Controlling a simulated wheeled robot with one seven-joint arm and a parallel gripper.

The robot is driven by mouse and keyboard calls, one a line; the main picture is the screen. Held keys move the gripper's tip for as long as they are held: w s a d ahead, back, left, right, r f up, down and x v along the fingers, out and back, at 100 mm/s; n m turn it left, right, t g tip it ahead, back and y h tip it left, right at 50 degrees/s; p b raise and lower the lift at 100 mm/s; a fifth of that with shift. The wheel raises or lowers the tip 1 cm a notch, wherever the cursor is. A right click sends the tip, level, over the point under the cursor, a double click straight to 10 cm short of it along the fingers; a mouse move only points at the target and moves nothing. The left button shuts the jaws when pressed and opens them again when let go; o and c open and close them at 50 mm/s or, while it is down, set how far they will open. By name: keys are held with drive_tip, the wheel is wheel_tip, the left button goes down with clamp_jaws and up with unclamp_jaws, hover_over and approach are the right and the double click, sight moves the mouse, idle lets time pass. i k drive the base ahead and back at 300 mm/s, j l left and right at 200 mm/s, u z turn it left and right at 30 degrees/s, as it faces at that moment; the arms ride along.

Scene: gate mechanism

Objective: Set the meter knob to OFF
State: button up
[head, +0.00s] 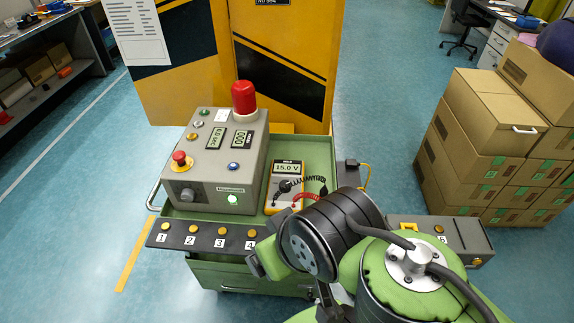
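The meter (287,182) is a small yellow-edged handheld unit on the green cart, right of the grey control box. Its display reads 15.0 V. A dark knob (283,187) seems to sit below the display, but its pointer and the OFF mark are too small to read. Black and red leads lie over the meter's lower right part. My arm's black and green links fill the lower right of the head view, in front of and right of the meter. I cannot make out my gripper's fingers; they appear hidden behind the links.
The grey control box (200,170) carries a red lamp (244,97), a red stop button (179,158) and a lit green button. A dark rail (205,237) with numbered buttons runs along the cart's front. A yellow-black gate (281,55) stands behind. Cardboard boxes (480,140) are stacked right.

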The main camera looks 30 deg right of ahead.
sight(282, 184)
drive_tip(key=k+z, duration=0.1)
drive_tip(key=z, duration=0.7)
